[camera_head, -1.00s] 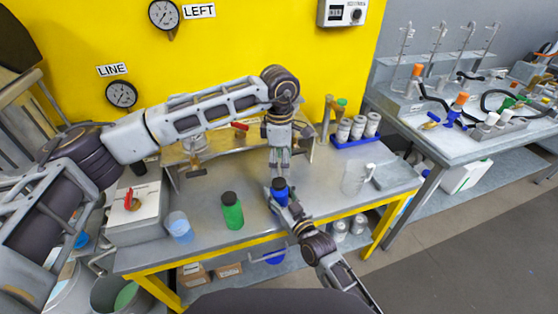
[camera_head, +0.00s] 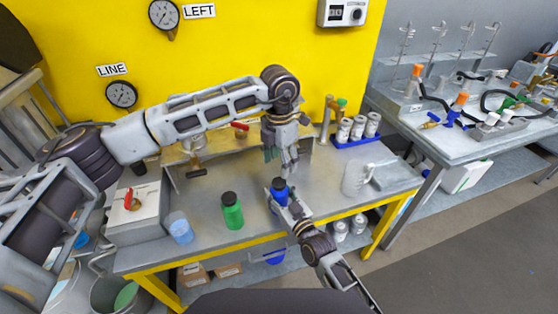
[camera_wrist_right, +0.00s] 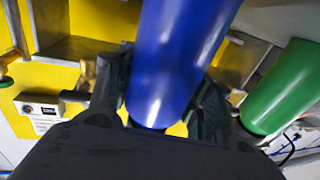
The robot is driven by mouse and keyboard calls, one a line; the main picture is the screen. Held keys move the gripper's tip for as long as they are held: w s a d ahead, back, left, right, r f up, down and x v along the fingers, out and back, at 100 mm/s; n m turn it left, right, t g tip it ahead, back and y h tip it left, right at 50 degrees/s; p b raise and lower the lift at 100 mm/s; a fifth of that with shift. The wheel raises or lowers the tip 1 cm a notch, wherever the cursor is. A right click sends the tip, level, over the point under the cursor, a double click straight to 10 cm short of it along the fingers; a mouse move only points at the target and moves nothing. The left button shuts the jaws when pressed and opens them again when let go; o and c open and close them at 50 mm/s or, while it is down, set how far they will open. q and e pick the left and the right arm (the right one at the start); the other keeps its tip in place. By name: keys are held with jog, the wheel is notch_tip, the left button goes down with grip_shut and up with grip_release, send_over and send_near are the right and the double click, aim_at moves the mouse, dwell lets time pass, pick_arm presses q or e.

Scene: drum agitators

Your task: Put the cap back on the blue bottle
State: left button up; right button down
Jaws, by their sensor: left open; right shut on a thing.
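The blue bottle (camera_head: 277,197) stands upright near the front edge of the bench, with a dark cap (camera_head: 279,183) on its top. Whether the cap is fully seated is too small to tell. My right gripper (camera_head: 279,205) is shut on the blue bottle from the front. In the right wrist view the bottle (camera_wrist_right: 178,55) lies between the right gripper's fingers (camera_wrist_right: 165,88), and no cap shows there. My left gripper (camera_head: 289,162) is open and empty, pointing down just above and right of the bottle, apart from the cap.
A green bottle (camera_head: 232,211) with a dark cap stands to the left of the blue one. A light-blue beaker (camera_head: 180,229) is farther left. A clear jug (camera_head: 355,178) stands to the right, and a blue tray (camera_head: 350,143) with several white jars lies behind.

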aim_at(279, 182)
pick_arm(q)
jog(key=n, duration=0.4)
jog(key=shift+n, duration=0.4)
jog(key=shift+a+n, duration=0.1)
jog(key=shift+n, duration=1.9)
jog(key=shift+f, duration=4)
